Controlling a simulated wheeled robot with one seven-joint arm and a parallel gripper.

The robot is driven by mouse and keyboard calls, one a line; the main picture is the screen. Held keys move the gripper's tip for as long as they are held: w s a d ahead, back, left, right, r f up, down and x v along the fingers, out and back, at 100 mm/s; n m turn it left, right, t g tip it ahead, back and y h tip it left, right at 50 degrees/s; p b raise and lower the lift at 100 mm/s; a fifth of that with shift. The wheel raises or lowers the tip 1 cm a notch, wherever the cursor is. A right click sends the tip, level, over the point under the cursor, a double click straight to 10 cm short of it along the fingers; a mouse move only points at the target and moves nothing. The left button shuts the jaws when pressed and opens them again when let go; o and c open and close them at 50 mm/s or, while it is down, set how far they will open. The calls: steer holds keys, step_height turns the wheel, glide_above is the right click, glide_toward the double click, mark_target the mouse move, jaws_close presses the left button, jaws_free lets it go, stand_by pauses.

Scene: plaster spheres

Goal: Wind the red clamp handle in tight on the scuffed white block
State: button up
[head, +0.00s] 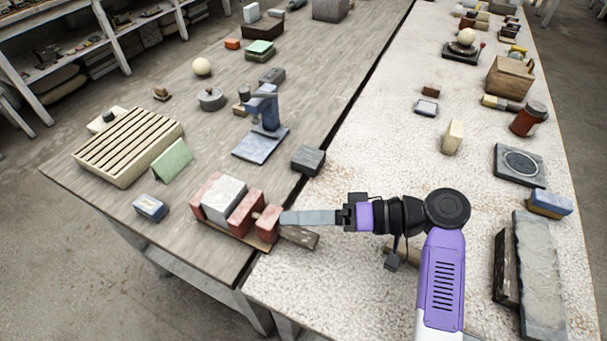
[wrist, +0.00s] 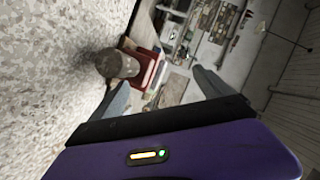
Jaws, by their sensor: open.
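The scuffed white block (head: 223,198) sits between the red jaws of a clamp (head: 245,212) on a thin brown base, near the table's front edge. The red handle piece (head: 266,223) is at the clamp's right end. My gripper (head: 283,218) reaches in from the right, its fingertips beside this piece; contact cannot be told. In the wrist view a red part (wrist: 150,68) shows beyond and between the spread fingers (wrist: 158,78), with nothing visibly held. The white block cannot be made out clearly there.
A dark bar (head: 300,237) lies just below my fingers. A dark grey block (head: 308,160) and a blue stand (head: 262,145) are behind. A dark seam separates the wooden top from the pale speckled top.

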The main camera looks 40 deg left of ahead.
mark_target(304, 233)
steer(key=r, duration=1.3)
steer(key=shift+s+r, duration=0.2)
steer(key=shift+r, duration=0.2)
steer(key=c, duration=0.4)
